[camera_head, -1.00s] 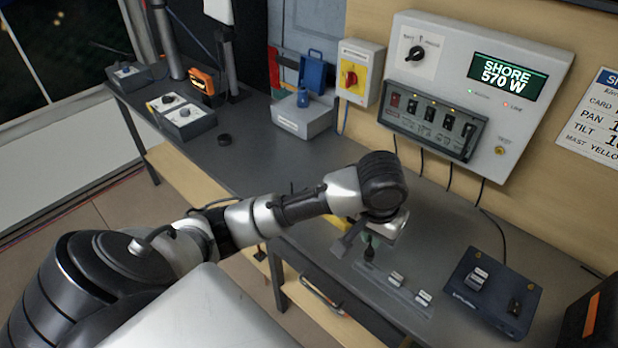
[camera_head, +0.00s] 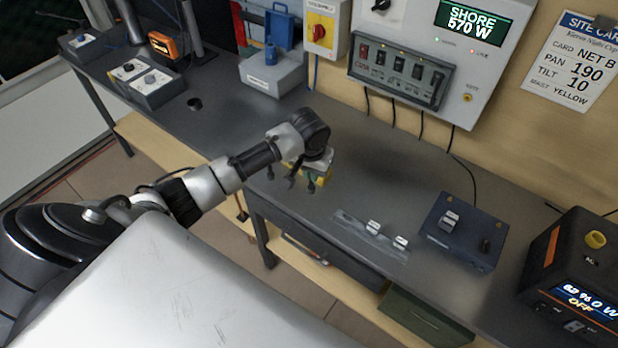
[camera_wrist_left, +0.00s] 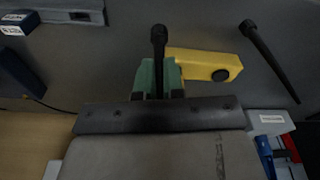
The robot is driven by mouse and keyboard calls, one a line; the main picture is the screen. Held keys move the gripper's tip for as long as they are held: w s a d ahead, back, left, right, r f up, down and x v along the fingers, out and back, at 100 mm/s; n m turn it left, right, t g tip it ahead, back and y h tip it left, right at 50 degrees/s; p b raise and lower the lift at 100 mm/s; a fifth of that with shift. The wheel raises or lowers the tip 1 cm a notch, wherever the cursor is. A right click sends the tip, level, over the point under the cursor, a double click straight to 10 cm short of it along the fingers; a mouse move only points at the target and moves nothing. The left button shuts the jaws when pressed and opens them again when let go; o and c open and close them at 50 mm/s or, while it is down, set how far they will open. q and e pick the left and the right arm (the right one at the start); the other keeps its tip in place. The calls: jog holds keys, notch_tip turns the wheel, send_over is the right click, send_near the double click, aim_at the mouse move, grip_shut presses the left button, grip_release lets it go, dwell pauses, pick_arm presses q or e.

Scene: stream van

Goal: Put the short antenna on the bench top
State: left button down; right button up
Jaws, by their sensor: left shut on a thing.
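My left gripper (camera_head: 302,183) is over the front part of the grey bench top (camera_head: 360,182). Its green-tipped fingers (camera_wrist_left: 160,76) are shut on a short black antenna (camera_wrist_left: 158,45), which stands out between them in the left wrist view. In the head view the held antenna is small and mostly hidden by the hand. I cannot tell whether it touches the bench. A longer, tapered black rod (camera_wrist_left: 270,62) lies on the grey surface in the wrist view. My right gripper is not in view.
A yellow tool (camera_wrist_left: 205,64) is close beside the held antenna. A flat strip with white labels (camera_head: 372,236) and a dark blue box (camera_head: 460,231) are to the right. A power unit (camera_head: 577,275) stands at far right. Bare bench lies behind the hand.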

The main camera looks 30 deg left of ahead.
aim_at(310, 185)
pick_arm(q)
jog(key=shift+s+a+f, duration=0.1)
jog(key=shift+a+f, duration=0.1)
jog(key=shift+a, duration=0.1)
jog(key=shift+f, duration=0.3)
notch_tip(310, 185, down, 2)
jog(key=shift+f+p, duration=0.25)
jog(key=shift+p, duration=0.1)
jog(key=shift+f, duration=0.5)
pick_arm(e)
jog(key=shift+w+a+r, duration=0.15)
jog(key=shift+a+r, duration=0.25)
pick_arm(q)
jog(key=shift+f, duration=0.2)
jog(key=c, duration=1.2)
grip_release()
jog(key=shift+c, duration=0.2)
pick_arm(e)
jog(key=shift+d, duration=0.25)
pick_arm(q)
jog(key=shift+r, duration=0.1)
